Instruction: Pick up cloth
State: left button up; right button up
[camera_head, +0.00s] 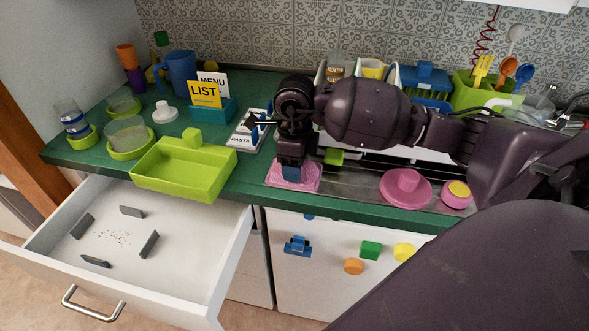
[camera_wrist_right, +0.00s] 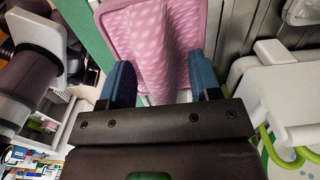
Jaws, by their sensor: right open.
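The pink patterned cloth (camera_head: 309,176) lies near the counter's front edge, left of the sink. In the right wrist view the cloth (camera_wrist_right: 178,45) rises in a ridge between the two blue fingers and sits within a pink rim. My right gripper (camera_head: 291,172) points down over the cloth, and its fingers hide part of it. In the wrist view the right gripper (camera_wrist_right: 163,78) is open, with one finger on each side of the ridge. I cannot tell whether they touch it. My left gripper is not in view.
A lime-green tray (camera_head: 180,181) stands left of the cloth, over an open drawer (camera_head: 180,265). A card marked PASTA (camera_head: 247,138) lies behind. A blue handle-like piece (camera_head: 297,246) is on the front below.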

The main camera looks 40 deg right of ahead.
jog(key=shift+c, duration=0.4)
jog(key=c, duration=0.9)
jog(key=shift+r, duration=0.15)
notch_tip(320, 180, up, 20)
jog(key=shift+f+p, duration=0.1)
jog(key=shift+p, duration=0.75)
jog(key=o, duration=0.3)
grip_shut()
